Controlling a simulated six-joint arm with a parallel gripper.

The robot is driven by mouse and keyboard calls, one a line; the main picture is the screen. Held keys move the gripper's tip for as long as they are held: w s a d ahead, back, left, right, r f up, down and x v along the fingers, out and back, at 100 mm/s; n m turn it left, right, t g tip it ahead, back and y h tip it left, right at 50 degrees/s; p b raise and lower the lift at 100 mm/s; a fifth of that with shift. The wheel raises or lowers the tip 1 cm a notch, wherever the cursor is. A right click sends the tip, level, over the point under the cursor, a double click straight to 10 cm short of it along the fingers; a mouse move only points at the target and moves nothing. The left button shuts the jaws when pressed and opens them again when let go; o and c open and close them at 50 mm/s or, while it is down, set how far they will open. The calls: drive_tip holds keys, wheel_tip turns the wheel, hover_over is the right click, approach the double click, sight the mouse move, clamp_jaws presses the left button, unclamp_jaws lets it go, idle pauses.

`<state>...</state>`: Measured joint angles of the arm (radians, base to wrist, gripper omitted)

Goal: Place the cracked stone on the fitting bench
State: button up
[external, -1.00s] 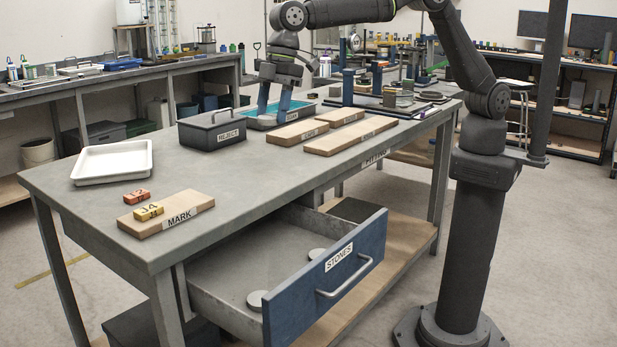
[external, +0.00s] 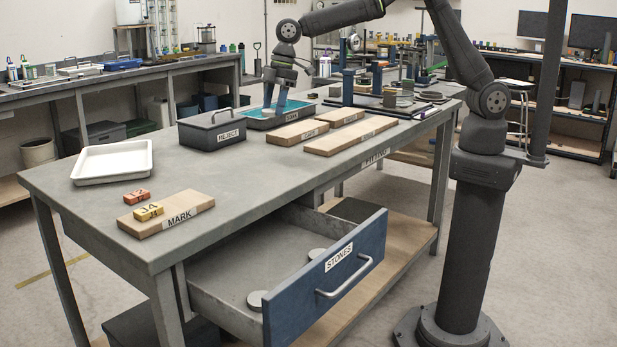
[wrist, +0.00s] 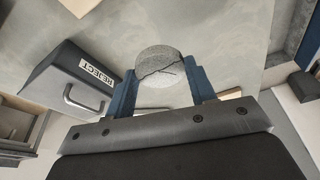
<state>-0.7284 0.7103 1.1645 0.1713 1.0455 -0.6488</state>
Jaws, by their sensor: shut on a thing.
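My gripper (external: 276,97) is over the far part of the grey bench (external: 235,185), near the teal tray (external: 306,107) and behind the REJECT box. In the wrist view its two blue fingers (wrist: 161,82) are shut on the cracked stone (wrist: 160,66), a round grey disc with a dark crack across its face. In the external view I cannot make out the stone between the fingers. A label on the bench's front edge (external: 376,159) is too small to read surely.
The black REJECT box (external: 212,131) has a raised handle. Wooden boards (external: 350,137) lie right of it. The STONES drawer (external: 330,275) stands open, with two discs inside.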

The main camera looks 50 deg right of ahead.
drive_tip(key=shift+f, duration=0.25)
hover_over(257, 168)
drive_tip(key=d, duration=0.1)
wheel_tip(257, 168, down, 7)
drive_tip(key=shift+s+r, duration=0.1)
drive_tip(key=shift+f, duration=2.1)
drive_tip(key=shift+f, duration=0.2)
drive_tip(key=o, duration=1)
drive_tip(key=shift+r, duration=0.1)
